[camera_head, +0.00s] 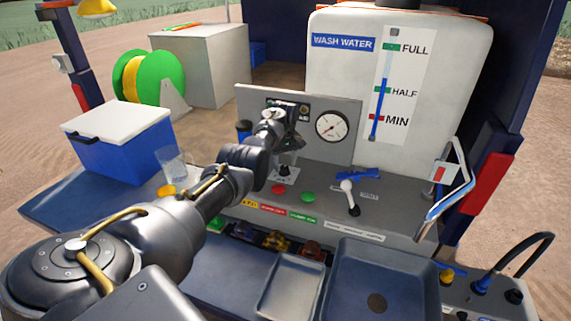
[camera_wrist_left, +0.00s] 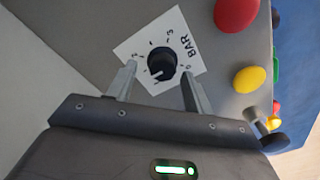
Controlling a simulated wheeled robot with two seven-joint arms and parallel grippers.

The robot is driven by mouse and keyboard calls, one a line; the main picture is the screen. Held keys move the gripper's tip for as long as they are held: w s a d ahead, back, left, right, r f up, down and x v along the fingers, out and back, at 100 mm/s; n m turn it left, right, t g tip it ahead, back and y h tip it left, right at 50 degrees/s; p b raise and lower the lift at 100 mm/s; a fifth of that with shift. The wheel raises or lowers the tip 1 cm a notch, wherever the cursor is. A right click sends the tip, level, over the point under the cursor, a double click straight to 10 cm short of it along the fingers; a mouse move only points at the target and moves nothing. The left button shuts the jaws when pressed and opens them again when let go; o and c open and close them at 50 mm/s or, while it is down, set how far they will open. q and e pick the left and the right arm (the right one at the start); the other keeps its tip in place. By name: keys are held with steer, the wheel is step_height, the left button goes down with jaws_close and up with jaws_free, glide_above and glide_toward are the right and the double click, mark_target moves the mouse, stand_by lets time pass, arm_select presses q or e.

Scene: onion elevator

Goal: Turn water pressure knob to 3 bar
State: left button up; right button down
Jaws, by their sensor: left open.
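The water pressure knob (camera_wrist_left: 161,65) is black and sits on a white square plate marked BAR with a number scale in the left wrist view. A small pale pointer mark shows on it, but I cannot tell exactly which number it faces. My left gripper (camera_wrist_left: 158,88) is open, with one finger on each side of the knob's near edge and gaps to it. In the head view my left gripper (camera_head: 286,152) is above the console, and the white plate (camera_head: 284,173) shows beneath it; the knob is mostly hidden there. My right gripper is not in view.
A round pressure gauge (camera_head: 332,127) is on the upright panel behind. Red (camera_head: 278,189) and green (camera_head: 308,197) buttons and a white-handled lever (camera_head: 349,196) are close by. A glass (camera_head: 172,165) and a blue cooler (camera_head: 120,140) stand left. A metal tray (camera_head: 291,287) lies in front.

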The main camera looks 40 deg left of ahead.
arm_select(q)
steer(key=shift+s+f, duration=0.25)
steer(key=shift+f, duration=0.15)
steer(key=shift+s+f, duration=0.1)
steer(key=shift+f, duration=0.05)
steer(key=shift+w+f, duration=0.2)
steer(key=shift+f, duration=0.1)
steer(key=shift+s+r, duration=0.1)
steer(key=c, duration=1)
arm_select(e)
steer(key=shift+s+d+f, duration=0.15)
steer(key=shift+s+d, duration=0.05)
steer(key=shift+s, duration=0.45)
arm_select(q)
steer(key=shift+m, duration=0.3)
